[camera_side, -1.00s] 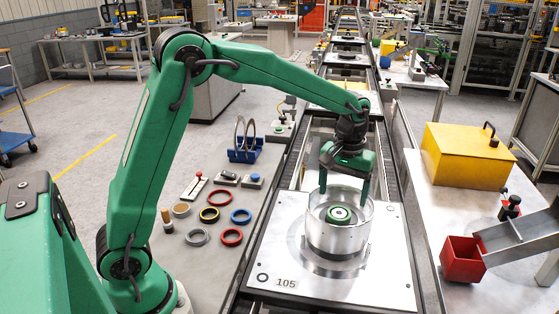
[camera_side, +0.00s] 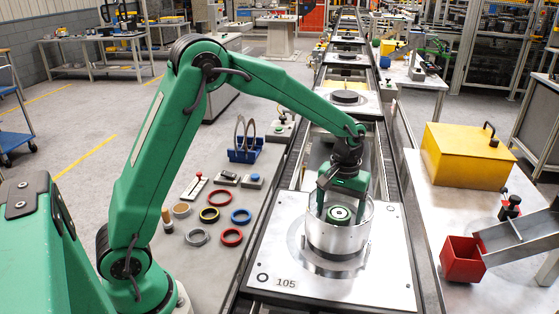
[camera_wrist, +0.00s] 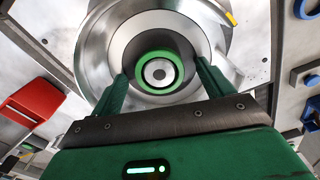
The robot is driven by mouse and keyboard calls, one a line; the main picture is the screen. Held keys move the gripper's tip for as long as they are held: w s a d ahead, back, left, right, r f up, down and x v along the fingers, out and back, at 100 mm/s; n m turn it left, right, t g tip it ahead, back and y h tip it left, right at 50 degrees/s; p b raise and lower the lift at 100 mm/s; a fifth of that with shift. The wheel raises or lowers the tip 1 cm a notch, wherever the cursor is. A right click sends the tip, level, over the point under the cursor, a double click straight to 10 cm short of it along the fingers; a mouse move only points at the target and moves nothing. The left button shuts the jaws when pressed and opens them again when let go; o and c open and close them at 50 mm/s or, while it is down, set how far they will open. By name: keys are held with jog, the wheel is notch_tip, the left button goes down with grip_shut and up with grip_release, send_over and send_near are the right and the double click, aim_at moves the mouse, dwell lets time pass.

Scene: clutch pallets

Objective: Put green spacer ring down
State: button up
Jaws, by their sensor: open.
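The green spacer ring (camera_side: 339,215) lies inside the open silver drum (camera_side: 334,239), around a metal hub. In the wrist view the ring (camera_wrist: 144,79) circles the round hub (camera_wrist: 158,71) near the drum's middle. My gripper (camera_side: 341,214) is open, with its fingers reaching down inside the drum's rim. The wrist view shows one finger of my gripper (camera_wrist: 161,72) on either side of the ring, with visible gaps. The fingertips' exact depth beside the ring is unclear.
The drum stands on a pallet marked 105 (camera_side: 340,290). On the left bench are a blue ring (camera_side: 241,216), a red ring (camera_side: 231,237) and several other rings. A yellow box (camera_side: 468,158) and a red bin (camera_side: 463,262) stand on the right.

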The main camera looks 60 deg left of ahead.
jog(key=c, duration=1.1)
jog(key=shift+r, duration=0.1)
jog(key=shift+c, duration=0.2)
jog(key=shift+r, duration=0.5)
notch_tip(320, 180, up, 3)
jog(key=shift+d+r, duration=0.15)
jog(key=s+d+r, duration=0.6)
jog(key=d, duration=0.3)
jog(key=shift+s+r, duration=0.25)
jog(key=shift+s, duration=0.15)
jog(key=shift+a, duration=0.1)
jog(key=a+f+m, duration=0.2)
jog(key=a+m, duration=0.3)
jog(key=a, duration=0.8)
jog(key=shift+w+a+f+m, duration=0.2)
jog(key=shift+w+f+m, duration=0.05)
jog(key=shift+m, duration=0.05)
